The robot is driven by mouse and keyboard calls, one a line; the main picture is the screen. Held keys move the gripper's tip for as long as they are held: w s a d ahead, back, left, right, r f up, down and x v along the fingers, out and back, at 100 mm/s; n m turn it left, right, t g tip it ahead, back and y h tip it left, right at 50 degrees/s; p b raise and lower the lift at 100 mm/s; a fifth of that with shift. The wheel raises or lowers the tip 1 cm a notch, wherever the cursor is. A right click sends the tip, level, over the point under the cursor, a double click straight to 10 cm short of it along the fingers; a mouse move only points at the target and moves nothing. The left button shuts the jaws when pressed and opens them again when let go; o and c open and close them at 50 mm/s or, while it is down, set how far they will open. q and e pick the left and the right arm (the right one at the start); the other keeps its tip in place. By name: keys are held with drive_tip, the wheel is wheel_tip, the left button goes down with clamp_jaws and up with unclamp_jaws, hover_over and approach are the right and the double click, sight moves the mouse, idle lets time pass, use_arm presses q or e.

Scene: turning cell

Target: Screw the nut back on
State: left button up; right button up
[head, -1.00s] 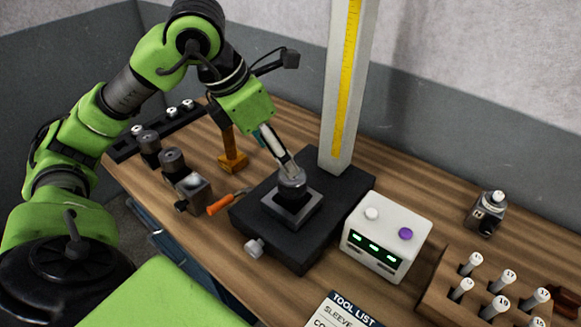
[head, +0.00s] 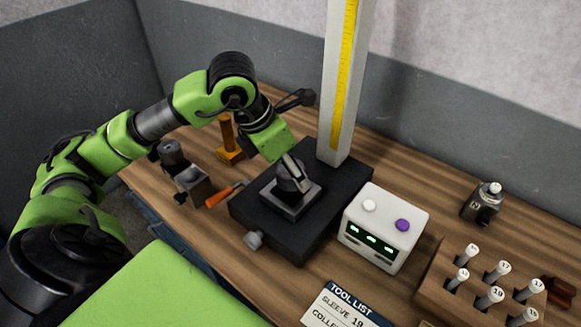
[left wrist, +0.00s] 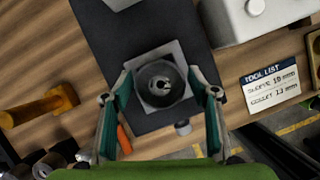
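A dark round nut (left wrist: 152,95) sits on the square grey block (left wrist: 183,60) of the black fixture. A pale C-shaped part shows in its centre. In the head view the nut (head: 290,184) is partly covered by my left gripper (head: 290,172). In the left wrist view the teal-lined fingers of my left gripper (left wrist: 160,74) stand on both sides of the nut, with a thin gap apparent at each side. Whether a finger touches it is hard to tell. My right gripper is out of view.
A tall white column with a yellow scale (head: 345,90) rises behind the fixture. A white box with green displays (head: 383,228) stands right of it. An orange-handled tool (head: 222,196) lies at the left. A tool list card (head: 345,307) and a wooden rack (head: 440,290) are in front.

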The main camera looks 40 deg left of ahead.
use_arm(q)
drive_tip(key=c, duration=0.7)
drive_tip(key=shift+a+f+m+b, duration=0.1)
drive_tip(key=shift+m+b, duration=0.45)
drive_tip(key=shift+m, duration=0.15)
drive_tip(key=shift+c, duration=0.2)
drive_tip(key=shift+m+g+h+b, duration=0.35)
drive_tip(key=shift+m+h, duration=0.25)
drive_tip(key=shift+m, duration=0.4)
drive_tip(key=shift+m+g+h, duration=0.4)
drive_tip(key=shift+m+g, duration=0.35)
drive_tip(key=shift+m, duration=1.35)
drive_tip(key=o, duration=1.3)
drive_tip(key=shift+c, duration=0.2)
